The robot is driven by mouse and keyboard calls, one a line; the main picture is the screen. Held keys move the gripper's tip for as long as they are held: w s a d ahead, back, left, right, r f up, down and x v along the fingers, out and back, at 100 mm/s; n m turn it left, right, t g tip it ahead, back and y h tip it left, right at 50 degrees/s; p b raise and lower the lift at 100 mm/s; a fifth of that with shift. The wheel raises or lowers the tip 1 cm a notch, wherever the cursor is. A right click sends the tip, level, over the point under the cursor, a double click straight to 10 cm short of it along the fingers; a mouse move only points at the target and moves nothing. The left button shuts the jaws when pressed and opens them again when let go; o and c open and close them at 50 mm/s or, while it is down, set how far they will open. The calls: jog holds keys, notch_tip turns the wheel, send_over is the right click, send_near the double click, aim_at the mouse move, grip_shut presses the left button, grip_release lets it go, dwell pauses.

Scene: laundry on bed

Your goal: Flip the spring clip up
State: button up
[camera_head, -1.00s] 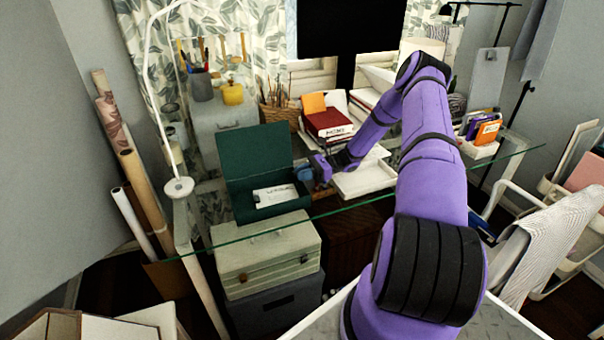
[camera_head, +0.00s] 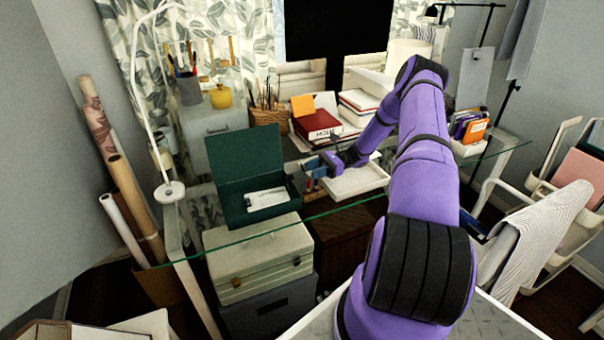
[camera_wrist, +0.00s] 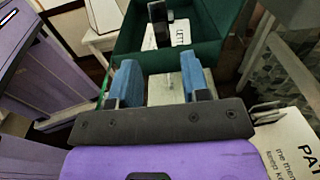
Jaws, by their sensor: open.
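A dark green box (camera_head: 262,208) stands on the glass desk with its lid raised at the back. A white printed card (camera_head: 267,198) lies inside. In the wrist view the box (camera_wrist: 120,50) is straight ahead, and a black upright piece (camera_wrist: 158,22) stands by the card (camera_wrist: 181,32); I take it for the spring clip, but its hinge is not clear. My gripper (camera_head: 313,165) is just right of the box. In the wrist view its blue fingers (camera_wrist: 159,80) are apart, with a pale grey-green surface between them and nothing visibly held.
A white tray (camera_head: 356,182) lies right of the box, close under my arm. Behind are red and white books (camera_head: 316,126) and a brush basket (camera_head: 268,118). A lamp base (camera_head: 169,190) is at the left. Pale cases (camera_head: 257,258) stand below the glass edge.

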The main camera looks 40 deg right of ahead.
jog(key=shift+v, duration=1.3)
jog(key=shift+r, duration=0.1)
jog(key=s+a+r+n+g+h, duration=0.1)
jog(key=a+r+n+g+h, duration=0.2)
jog(key=a+r, duration=0.55)
jog(key=s+a+r+n+g+h, duration=0.15)
jog(key=a+r+n+h, duration=0.3)
jog(key=r, duration=0.65)
jog(key=s+a+r+n+g+h, duration=0.1)
jog(key=a+r+n+g+h, duration=0.2)
jog(key=a+r, duration=0.55)
jog(key=s+a+r+n+t+h, duration=0.2)
jog(key=s+a+r+n+h, duration=0.15)
jog(key=s+r, duration=0.45)
jog(key=s+a+r+n+t+h, duration=0.2)
jog(key=s+a+r+n+t, duration=0.25)
jog(key=s, duration=0.45)
jog(key=s+a+r+n+t+h, duration=0.1)
jog(key=s+r+n, duration=0.1)
jog(key=s, duration=0.7)
jog(key=shift+s+a+n+t, duration=0.25)
jog(key=shift+a+n+t, duration=0.05)
jog(key=shift+n, duration=0.05)
